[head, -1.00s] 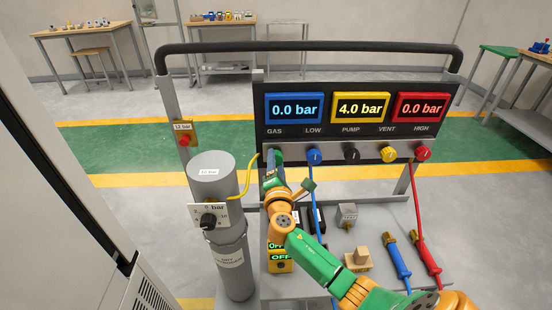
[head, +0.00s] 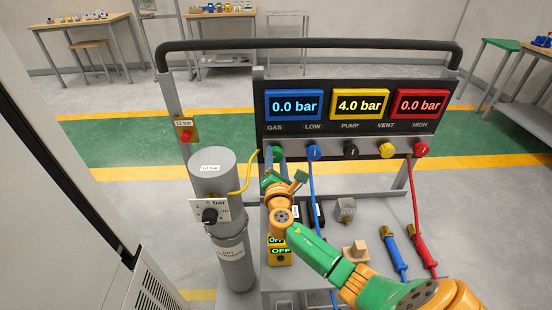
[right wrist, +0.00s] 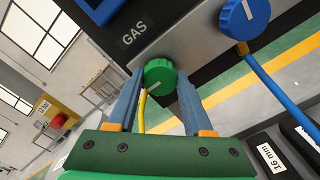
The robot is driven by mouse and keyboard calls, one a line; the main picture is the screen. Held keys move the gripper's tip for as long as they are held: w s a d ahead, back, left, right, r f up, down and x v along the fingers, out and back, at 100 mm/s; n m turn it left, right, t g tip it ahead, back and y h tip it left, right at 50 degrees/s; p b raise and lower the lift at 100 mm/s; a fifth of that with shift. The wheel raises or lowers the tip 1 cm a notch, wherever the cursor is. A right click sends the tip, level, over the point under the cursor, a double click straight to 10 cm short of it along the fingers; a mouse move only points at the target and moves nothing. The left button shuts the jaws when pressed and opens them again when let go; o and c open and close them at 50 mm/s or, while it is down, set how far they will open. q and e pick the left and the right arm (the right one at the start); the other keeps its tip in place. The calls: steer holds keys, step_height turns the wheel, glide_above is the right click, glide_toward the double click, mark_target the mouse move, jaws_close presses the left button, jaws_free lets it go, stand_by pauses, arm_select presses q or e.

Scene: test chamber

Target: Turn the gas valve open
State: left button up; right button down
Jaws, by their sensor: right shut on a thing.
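The gas valve is a green knob (head: 277,152) under the GAS label at the left end of the panel's knob row. In the right wrist view the green knob (right wrist: 160,77) shows a short white mark on its face. My right gripper (right wrist: 160,82) has its two blue-grey fingers on either side of the knob and is shut on it. In the head view this gripper (head: 273,158) reaches up to the panel and partly covers the knob. The blue display (head: 293,105) above GAS reads 0.0 bar. My left gripper is not in view.
A blue knob (head: 314,152) with a blue hose sits close right of the valve, then black, yellow and red knobs. A grey cylinder (head: 212,177) with a yellow hose stands at the left. Blocks and hose ends lie on the bench below.

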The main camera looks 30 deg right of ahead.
steer(key=shift+r, duration=0.1)
steer(key=shift+c, duration=1.5)
jaws_free()
steer(key=v, duration=0.7)
